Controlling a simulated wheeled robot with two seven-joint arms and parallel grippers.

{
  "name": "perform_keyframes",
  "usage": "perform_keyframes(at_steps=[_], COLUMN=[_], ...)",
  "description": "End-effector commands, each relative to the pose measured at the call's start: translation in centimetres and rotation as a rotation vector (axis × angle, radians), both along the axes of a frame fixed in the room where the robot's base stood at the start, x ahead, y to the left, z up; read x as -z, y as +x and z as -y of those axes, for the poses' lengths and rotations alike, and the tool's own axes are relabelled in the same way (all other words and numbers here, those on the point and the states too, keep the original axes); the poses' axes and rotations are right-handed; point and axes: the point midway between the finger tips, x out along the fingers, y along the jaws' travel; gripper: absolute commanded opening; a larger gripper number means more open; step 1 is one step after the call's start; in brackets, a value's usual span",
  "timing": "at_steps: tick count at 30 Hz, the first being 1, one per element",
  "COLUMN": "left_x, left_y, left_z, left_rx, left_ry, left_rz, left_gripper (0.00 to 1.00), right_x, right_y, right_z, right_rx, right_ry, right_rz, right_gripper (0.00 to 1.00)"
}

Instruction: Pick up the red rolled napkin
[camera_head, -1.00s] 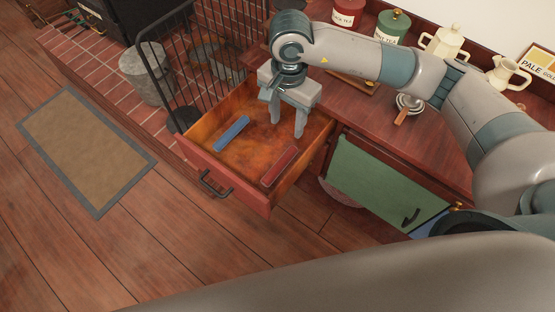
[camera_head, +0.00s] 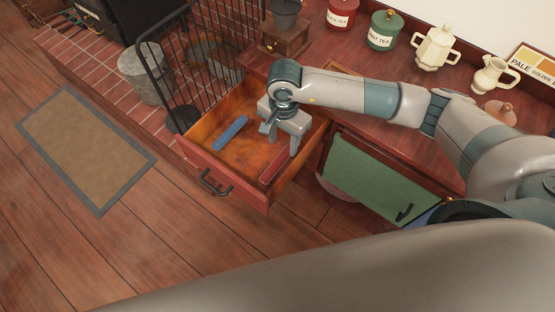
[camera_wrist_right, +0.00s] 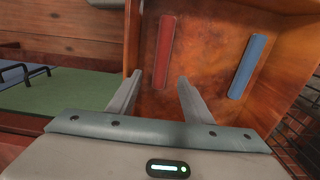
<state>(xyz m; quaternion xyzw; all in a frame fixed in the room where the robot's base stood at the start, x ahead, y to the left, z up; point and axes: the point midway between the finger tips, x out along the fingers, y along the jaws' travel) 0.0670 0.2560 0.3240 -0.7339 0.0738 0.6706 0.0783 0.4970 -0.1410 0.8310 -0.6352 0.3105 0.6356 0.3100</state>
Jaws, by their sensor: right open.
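The red rolled napkin (camera_head: 276,166) lies in the open drawer (camera_head: 244,186) near its right wall. In the right wrist view the red napkin (camera_wrist_right: 165,52) shows as a long thin bar just beyond and between the fingertips. A blue rolled napkin (camera_head: 231,133) lies in the drawer to the left, and it also shows in the right wrist view (camera_wrist_right: 247,66). My right gripper (camera_head: 283,145) is open and empty, pointing down into the drawer, with its fingers beside the red napkin's far end. My left gripper is not in view.
The drawer's walls stand close around my right gripper. A green cabinet door (camera_head: 376,182) is right of the drawer. A black fire guard (camera_head: 193,70) stands to the left. Canisters (camera_head: 384,30) and a cream pot (camera_head: 436,47) stand on the counter. The floor in front is clear.

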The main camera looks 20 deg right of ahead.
Motion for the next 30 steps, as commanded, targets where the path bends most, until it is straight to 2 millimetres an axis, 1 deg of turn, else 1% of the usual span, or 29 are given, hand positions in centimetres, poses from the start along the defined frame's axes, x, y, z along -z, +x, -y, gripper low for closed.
perform_keyframes(at_steps=[1, 6, 10, 18, 22, 26, 30], left_x=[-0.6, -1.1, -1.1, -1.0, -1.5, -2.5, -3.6], left_y=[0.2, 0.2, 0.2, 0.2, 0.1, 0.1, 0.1], left_z=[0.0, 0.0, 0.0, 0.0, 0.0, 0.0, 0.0], left_rx=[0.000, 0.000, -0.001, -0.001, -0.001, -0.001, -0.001], left_ry=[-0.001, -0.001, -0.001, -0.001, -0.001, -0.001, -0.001], left_rz=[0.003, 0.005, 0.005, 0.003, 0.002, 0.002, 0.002], left_gripper=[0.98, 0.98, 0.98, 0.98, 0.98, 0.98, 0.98], right_x=[0.6, 2.5, 3.0, 3.0, 3.3, 4.3, 5.9], right_y=[-0.2, 0.0, 0.0, 0.0, 0.0, 0.0, 0.0], right_z=[0.0, 0.0, -0.1, 0.0, 0.0, -0.1, -0.2], right_rx=[0.001, 0.001, 0.000, 0.000, 0.001, 0.002, 0.002], right_ry=[-0.001, 0.000, 0.001, 0.001, 0.000, 0.000, -0.002], right_rz=[-0.003, -0.001, 0.000, 0.001, -0.001, -0.004, -0.004], right_gripper=[0.46, 0.46, 0.46, 0.46, 0.46, 0.46, 0.46])
